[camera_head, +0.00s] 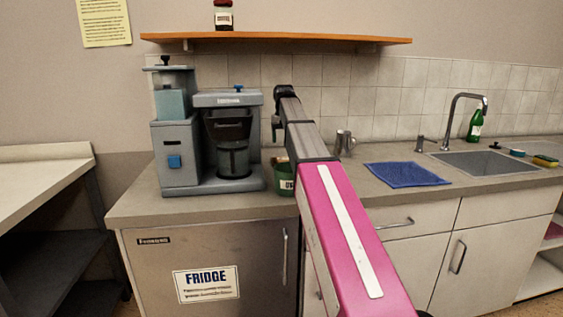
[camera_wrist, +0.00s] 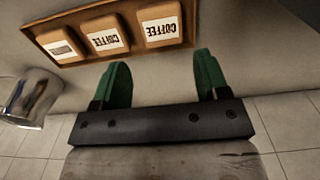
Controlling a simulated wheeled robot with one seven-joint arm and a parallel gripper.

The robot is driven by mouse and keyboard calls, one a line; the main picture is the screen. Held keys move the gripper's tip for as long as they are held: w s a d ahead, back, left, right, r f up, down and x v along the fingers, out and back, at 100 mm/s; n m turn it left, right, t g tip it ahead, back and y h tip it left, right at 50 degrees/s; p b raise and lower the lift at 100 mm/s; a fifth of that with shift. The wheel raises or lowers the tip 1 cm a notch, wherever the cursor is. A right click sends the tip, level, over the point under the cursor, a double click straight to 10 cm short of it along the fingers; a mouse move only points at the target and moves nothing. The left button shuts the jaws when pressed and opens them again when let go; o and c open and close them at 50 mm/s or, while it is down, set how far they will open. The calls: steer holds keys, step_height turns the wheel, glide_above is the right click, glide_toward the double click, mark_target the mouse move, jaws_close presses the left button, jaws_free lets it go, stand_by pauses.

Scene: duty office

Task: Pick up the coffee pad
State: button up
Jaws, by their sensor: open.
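Three brown blocks with white labels sit in a row in a shallow brown tray (camera_wrist: 70,71) at the top of the wrist view. The right block (camera_wrist: 160,22) and the middle block (camera_wrist: 106,34) read COFFEE, upside down. The left block's (camera_wrist: 62,49) label is too small to read. I cannot tell which one is the coffee pad. My gripper (camera_wrist: 162,72) is open and empty, its two green fingers spread and pointing at the tray, apart from the blocks.
A shiny metal cup (camera_wrist: 26,98) stands left of my gripper. A blue cloth (camera_head: 405,174) and a sink (camera_head: 487,163) lie to the right. A shelf (camera_head: 300,39) hangs above.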

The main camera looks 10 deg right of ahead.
mark_target(283, 159)
step_height(283, 159, down, 9)
steer(key=shift+r, duration=0.15)
steer(key=c, duration=0.6)
